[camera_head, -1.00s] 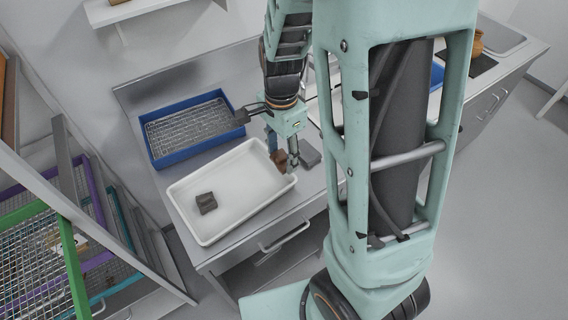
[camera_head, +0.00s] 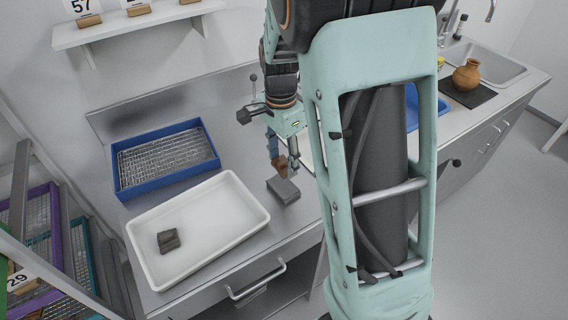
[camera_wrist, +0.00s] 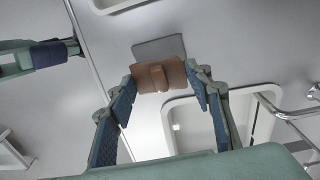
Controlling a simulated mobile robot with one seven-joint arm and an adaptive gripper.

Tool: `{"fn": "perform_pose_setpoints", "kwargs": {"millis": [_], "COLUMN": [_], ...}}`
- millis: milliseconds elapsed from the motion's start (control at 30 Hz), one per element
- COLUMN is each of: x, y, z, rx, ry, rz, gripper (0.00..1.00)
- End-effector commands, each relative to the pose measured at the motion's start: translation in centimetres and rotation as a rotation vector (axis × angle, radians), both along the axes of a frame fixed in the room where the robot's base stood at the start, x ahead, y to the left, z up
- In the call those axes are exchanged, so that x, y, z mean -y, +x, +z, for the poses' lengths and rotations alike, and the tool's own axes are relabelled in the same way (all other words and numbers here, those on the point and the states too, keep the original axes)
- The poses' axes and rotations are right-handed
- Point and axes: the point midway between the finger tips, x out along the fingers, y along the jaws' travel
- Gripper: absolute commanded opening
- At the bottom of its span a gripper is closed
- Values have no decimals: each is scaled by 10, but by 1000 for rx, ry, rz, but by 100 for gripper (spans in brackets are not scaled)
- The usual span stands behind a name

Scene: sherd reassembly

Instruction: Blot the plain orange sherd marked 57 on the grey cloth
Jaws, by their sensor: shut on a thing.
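My gripper (camera_wrist: 166,80) is shut on a plain orange-brown sherd (camera_wrist: 159,78), with one finger at each side edge. The sherd has a small raised lug in its middle; no number is readable on it. In the head view the sherd (camera_head: 280,162) is at the fingertips, pointing down, just behind the grey cloth (camera_head: 284,191). The cloth is a thick folded pad lying on the steel bench. In the wrist view the cloth (camera_wrist: 159,48) shows just beyond the sherd. I cannot tell whether they touch.
A shelf (camera_head: 150,20) carries number tags, one reading 57. An orange pot (camera_head: 467,75) stands by the sink.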

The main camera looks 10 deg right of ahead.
Motion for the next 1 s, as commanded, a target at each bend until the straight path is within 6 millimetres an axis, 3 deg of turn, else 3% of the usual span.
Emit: {"fn": "perform_pose_setpoints", "kwargs": {"millis": [267,800,1000], "x": [0,0,0], "y": [1,1,1], "z": [-10,-58,-63], "rx": [0,1,1], "ry": [0,0,0], "rz": [0,0,0], "gripper": [21,21,21]}}
